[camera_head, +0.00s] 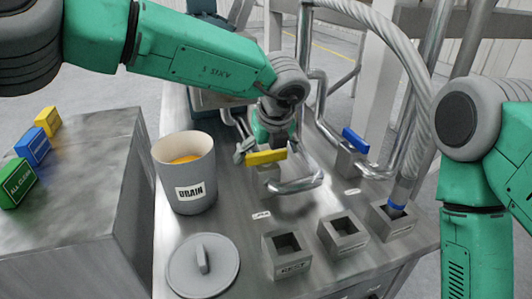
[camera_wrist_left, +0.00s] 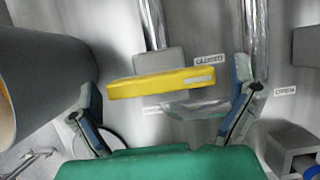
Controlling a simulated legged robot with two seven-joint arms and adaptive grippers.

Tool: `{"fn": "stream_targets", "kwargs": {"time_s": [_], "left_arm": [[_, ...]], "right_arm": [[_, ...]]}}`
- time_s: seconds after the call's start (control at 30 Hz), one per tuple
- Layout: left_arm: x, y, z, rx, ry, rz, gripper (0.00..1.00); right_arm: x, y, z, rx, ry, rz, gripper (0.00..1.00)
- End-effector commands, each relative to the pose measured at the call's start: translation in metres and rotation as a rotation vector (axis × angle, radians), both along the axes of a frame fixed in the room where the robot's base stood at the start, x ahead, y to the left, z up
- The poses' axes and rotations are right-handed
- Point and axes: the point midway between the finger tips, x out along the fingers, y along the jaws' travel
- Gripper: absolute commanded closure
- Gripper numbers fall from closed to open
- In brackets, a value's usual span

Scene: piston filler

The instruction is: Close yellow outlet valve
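The yellow outlet valve handle (camera_head: 266,157) sits on a grey valve block (camera_head: 268,175) on the metal table, above a bent outlet pipe (camera_head: 296,184). In the left wrist view the yellow handle (camera_wrist_left: 162,83) lies nearly level across the picture, between the fingers. My left gripper (camera_head: 262,150) is at the handle, and in the left wrist view (camera_wrist_left: 165,115) its two fingers stand wide apart, with gaps to the handle's ends. My right arm (camera_head: 485,190) shows at the right edge; its gripper is out of view.
A grey drain bucket (camera_head: 186,190) stands left of the valve, with a round lid (camera_head: 203,264) in front. Square metal sockets (camera_head: 343,236) line the front. A blue valve handle (camera_head: 355,140) and pipes stand right. Coloured blocks (camera_head: 32,147) lie on the left cabinet.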

Motion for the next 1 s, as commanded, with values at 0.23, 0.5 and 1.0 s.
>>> {"fn": "stream_targets", "kwargs": {"time_s": [0.23, 0.5, 1.0], "left_arm": [[-0.002, 0.000, 0.005, 0.002, 0.000, -0.001, 0.00], [-0.018, -0.006, 0.049, 0.000, -0.003, -0.002, 0.00], [-0.041, -0.016, 0.109, 0.002, 0.002, -0.001, 0.00]], "right_arm": [[-0.003, 0.000, 0.001, 0.000, -0.003, 0.000, 0.60], [-0.003, 0.000, 0.001, -0.001, -0.003, 0.000, 0.60], [-0.002, 0.000, 0.001, 0.000, -0.003, 0.000, 0.60]]}}
